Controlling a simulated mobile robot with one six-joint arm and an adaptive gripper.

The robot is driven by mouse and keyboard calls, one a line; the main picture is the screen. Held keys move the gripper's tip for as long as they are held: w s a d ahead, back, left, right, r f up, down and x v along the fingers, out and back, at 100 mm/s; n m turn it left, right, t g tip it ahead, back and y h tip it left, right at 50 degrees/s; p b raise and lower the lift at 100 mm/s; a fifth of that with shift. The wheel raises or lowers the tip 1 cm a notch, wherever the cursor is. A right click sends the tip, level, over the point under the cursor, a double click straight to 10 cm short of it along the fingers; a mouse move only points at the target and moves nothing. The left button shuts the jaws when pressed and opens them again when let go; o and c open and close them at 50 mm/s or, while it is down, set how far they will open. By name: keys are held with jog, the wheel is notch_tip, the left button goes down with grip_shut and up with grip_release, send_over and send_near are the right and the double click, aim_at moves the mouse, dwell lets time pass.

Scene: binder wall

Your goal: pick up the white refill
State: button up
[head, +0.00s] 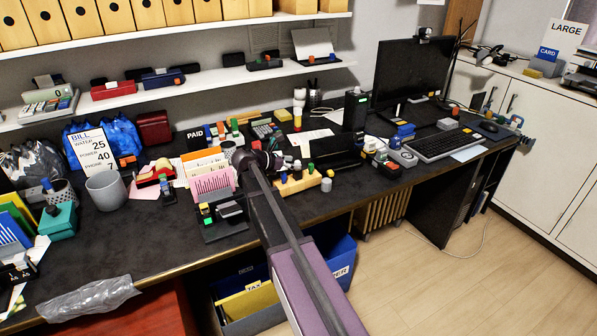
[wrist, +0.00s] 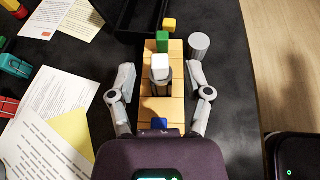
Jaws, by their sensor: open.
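The white refill (wrist: 160,63) stands upright on a wooden block (wrist: 151,103), its white top above a grey lower part. In the head view it shows as a small white piece (head: 297,166) beside my arm. My gripper (wrist: 161,72) is open, with one finger on each side of the block and the refill between them, a gap showing on both sides. Whether the fingertips are level with the refill, I cannot tell. In the head view my arm reaches over the desk and the fingers are not clear.
A green piece (wrist: 162,42) stands just beyond the refill, and a blue piece (wrist: 159,124) nearer my wrist. A grey cylinder (wrist: 199,45) stands close to the right finger. Papers (wrist: 62,103) lie left. The dark desk (wrist: 225,75) is bare to the right up to its edge.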

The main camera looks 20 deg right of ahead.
jog(key=shift+b+x, duration=0.3)
jog(key=shift+x, duration=0.95)
jog(key=c, duration=0.9)
